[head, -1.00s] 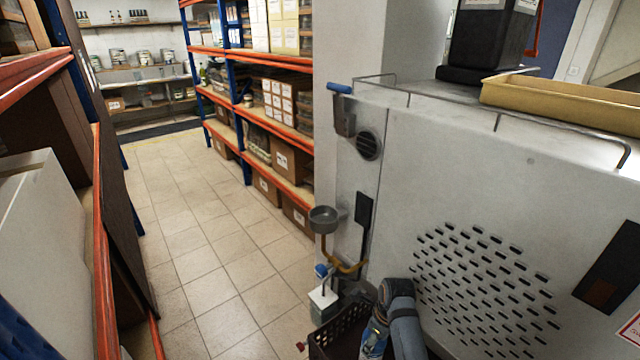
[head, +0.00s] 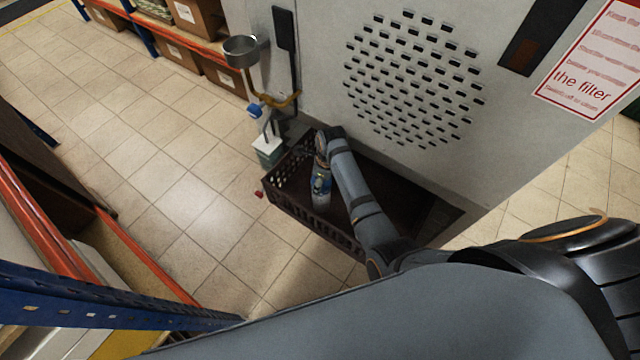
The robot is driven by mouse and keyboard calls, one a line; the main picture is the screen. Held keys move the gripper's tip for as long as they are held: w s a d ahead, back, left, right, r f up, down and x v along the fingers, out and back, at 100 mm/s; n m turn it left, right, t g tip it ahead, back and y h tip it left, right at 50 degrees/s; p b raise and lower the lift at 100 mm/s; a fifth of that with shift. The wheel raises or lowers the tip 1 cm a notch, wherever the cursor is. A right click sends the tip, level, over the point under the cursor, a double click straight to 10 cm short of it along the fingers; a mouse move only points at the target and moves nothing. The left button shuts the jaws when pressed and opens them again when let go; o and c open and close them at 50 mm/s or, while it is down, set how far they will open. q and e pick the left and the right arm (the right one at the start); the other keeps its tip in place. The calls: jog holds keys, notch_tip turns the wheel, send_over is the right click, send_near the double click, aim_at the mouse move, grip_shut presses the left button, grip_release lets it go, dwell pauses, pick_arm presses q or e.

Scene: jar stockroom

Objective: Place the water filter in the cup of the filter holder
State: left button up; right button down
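The filter holder's round grey cup (head: 241,52) stands on a copper-coloured pipe beside the large grey machine, at the upper left of the head view. Its inside looks empty. A grey arm of mine comes in from the lower right and reaches over a dark crate (head: 310,222). At its far end my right gripper (head: 321,196) appears to point down at the crate, below and right of the cup. Its fingers are too small to tell open from shut. I cannot pick out the water filter with certainty. My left gripper is not in view.
The machine's perforated panel (head: 415,80) rises behind the crate. A blue valve handle (head: 256,111) and a small white-and-green box (head: 268,151) sit below the cup. Orange shelving (head: 130,255) runs along the left.

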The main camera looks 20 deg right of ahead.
aim_at(321, 204)
jog(key=shift+f, duration=2.15)
jog(key=shift+f, duration=0.15)
jog(key=shift+c, duration=1.9)
grip_release()
jog(key=shift+s, duration=0.1)
